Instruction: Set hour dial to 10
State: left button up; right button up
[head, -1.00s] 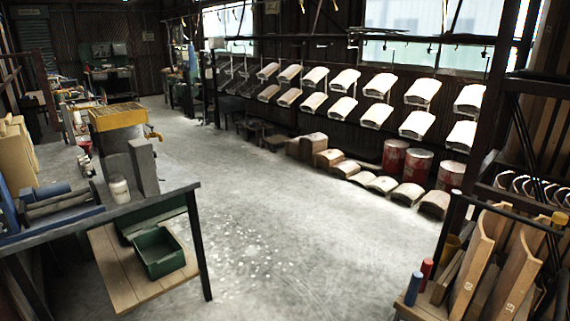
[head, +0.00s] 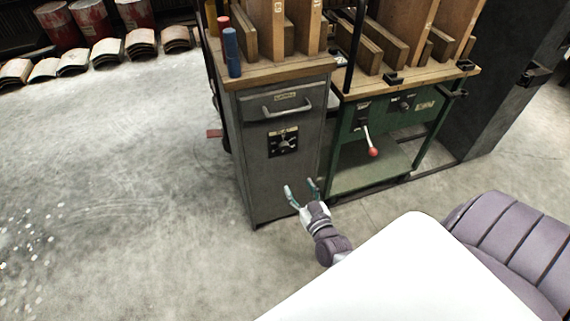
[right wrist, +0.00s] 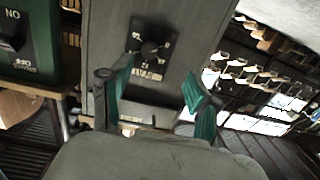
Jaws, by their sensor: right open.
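The hour dial (head: 283,141) is a round dark knob on a black square plate with pale marks, on the front of a grey metal cabinet (head: 262,190). The dial also shows upside down in the right wrist view (right wrist: 151,48), beyond the fingers; its setting is too small to read. My right gripper (head: 301,188) is open and empty, below the dial in the head view and apart from it. Its two teal fingers (right wrist: 157,78) are spread in the right wrist view. My left gripper is not in view.
A drawer handle (head: 287,107) sticks out above the dial. Right of the cabinet, a green bench (head: 357,118) carries a red-knobbed lever (head: 373,151) and another switch (head: 403,102). Wooden boards and blue and red cylinders stand on top.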

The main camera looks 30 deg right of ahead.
jog(key=b, duration=0.2)
send_near(286, 149)
jog(key=x, duration=0.2)
jog(key=shift+m+t+h, duration=0.3)
jog(key=shift+h, duration=0.1)
jog(key=x, duration=0.1)
jog(key=b+x, duration=0.1)
jog(key=x, duration=0.3)
jog(key=shift+w+a+f, duration=0.15)
jog(key=shift+w+f, duration=0.15)
jog(key=shift+f, duration=0.05)
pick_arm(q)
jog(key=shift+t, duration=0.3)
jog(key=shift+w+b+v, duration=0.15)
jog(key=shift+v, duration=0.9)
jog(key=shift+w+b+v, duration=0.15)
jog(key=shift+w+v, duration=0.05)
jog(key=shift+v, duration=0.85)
pick_arm(e)
jog(key=shift+x, duration=0.75)
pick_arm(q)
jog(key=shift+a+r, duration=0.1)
pick_arm(e)
jog(key=shift+r, duration=0.1)
jog(key=c, duration=1.2)
jog(key=shift+o, duration=0.2)
jog(key=shift+m, duration=0.3)
